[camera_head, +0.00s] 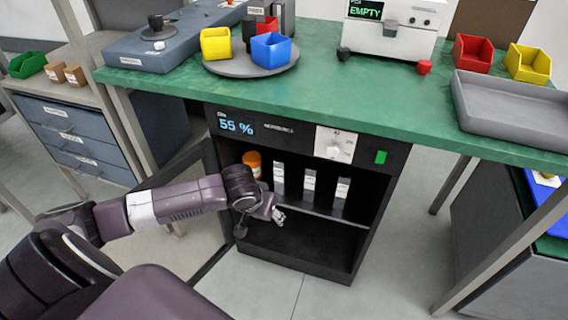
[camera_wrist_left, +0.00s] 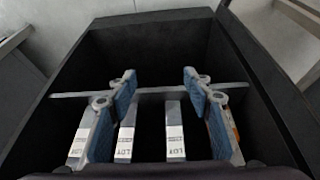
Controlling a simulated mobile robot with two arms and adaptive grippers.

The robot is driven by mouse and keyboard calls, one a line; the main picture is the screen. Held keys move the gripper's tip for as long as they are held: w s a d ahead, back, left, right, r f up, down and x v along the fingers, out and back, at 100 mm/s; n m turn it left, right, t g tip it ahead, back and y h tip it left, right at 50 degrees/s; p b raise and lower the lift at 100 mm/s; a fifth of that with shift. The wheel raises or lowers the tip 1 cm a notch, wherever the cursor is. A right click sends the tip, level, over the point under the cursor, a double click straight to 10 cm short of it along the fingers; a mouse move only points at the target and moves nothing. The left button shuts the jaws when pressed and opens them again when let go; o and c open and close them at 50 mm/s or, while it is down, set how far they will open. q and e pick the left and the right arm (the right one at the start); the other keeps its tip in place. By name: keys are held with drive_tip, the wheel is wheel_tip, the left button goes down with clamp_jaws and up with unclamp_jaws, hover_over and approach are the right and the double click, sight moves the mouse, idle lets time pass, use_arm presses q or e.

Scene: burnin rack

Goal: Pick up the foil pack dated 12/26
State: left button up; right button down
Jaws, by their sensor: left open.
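Three slim foil packs with white labels stand in a row on the shelf of the dark cabinet: a left one (camera_head: 279,179), a middle one (camera_head: 309,182) and a right one (camera_head: 342,190). Their dates are too small to read. In the left wrist view, packs show at left (camera_wrist_left: 78,148), middle (camera_wrist_left: 125,140) and right (camera_wrist_left: 174,135). My left gripper (camera_head: 278,214) is at the cabinet opening, below and in front of the left pack. In its wrist view the blue-padded fingers (camera_wrist_left: 160,82) are spread and hold nothing. My right gripper is not in view.
An orange jar (camera_head: 252,163) stands left of the packs. The shelf edge (camera_head: 325,213) runs below them, above an empty lower compartment (camera_head: 300,247). The cabinet door (camera_head: 190,165) is open at left. A green bench (camera_head: 340,100) with bins overhangs the cabinet.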

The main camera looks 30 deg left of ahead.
use_arm(q)
drive_tip(key=a, duration=0.2)
drive_tip(key=b, duration=0.3)
approach(279, 187)
drive_tip(key=shift+n, duration=0.3)
drive_tip(key=f, duration=0.5)
drive_tip(key=shift+w+d, duration=0.1)
drive_tip(key=shift+w, duration=0.2)
drive_tip(key=shift+w+r, duration=0.1)
drive_tip(key=shift+w, duration=0.3)
drive_tip(key=shift+w+a, duration=0.2)
drive_tip(key=shift+w, duration=0.3)
drive_tip(key=shift+y, duration=0.3)
drive_tip(key=b+x, duration=0.2)
drive_tip(key=x, duration=0.2)
drive_tip(key=shift+f, duration=0.45)
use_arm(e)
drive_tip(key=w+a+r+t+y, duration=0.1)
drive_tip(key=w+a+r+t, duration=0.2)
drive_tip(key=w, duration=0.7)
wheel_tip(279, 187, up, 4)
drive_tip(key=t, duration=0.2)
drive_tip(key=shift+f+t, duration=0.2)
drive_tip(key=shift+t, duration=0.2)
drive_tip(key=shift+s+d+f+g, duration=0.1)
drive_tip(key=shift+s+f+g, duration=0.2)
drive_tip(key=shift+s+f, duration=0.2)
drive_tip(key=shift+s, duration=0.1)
